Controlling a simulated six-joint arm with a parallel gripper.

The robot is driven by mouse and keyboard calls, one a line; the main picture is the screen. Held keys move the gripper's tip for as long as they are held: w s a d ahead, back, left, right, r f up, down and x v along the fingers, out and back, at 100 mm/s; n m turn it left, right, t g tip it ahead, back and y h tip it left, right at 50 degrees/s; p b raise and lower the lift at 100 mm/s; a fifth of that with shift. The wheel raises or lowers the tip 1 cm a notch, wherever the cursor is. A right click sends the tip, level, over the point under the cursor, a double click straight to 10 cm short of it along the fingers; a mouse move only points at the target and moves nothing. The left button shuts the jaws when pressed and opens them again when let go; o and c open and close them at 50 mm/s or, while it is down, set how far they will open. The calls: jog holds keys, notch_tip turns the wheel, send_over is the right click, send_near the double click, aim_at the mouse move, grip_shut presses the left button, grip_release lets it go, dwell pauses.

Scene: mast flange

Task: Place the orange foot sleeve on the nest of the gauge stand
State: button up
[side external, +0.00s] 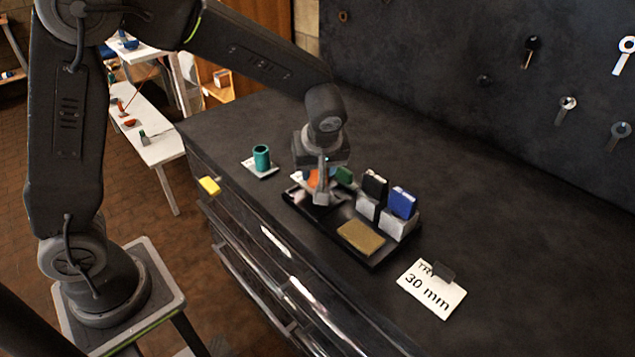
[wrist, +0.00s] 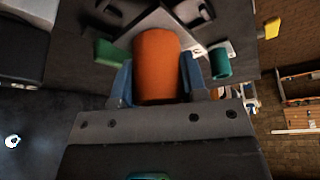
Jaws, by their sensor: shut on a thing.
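The orange foot sleeve (wrist: 157,62) sits between the two blue fingertips of my gripper (wrist: 156,82) in the wrist view. My gripper is shut on it. In the side view my gripper (side external: 322,180) is over the left part of a black tray (side external: 372,265), and a little of the orange sleeve (side external: 314,178) shows beside the fingers. Whether the sleeve touches anything below cannot be told. Pale, angled edges show behind the sleeve in the wrist view. I cannot clearly make out the gauge stand or its nest, partly hidden by my gripper.
A teal cylinder (side external: 261,157) stands on a white card at the left. A green block (side external: 344,174) is close to my gripper. Black (side external: 375,186) and blue (side external: 402,202) blocks stand in grey holders. A tan pad (side external: 361,237) lies in the tray. A "30 mm" card (side external: 430,290) lies right.

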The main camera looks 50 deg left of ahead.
jog(key=shift+f, duration=2)
jog(key=shift+f, duration=0.2)
jog(key=o, duration=1.1)
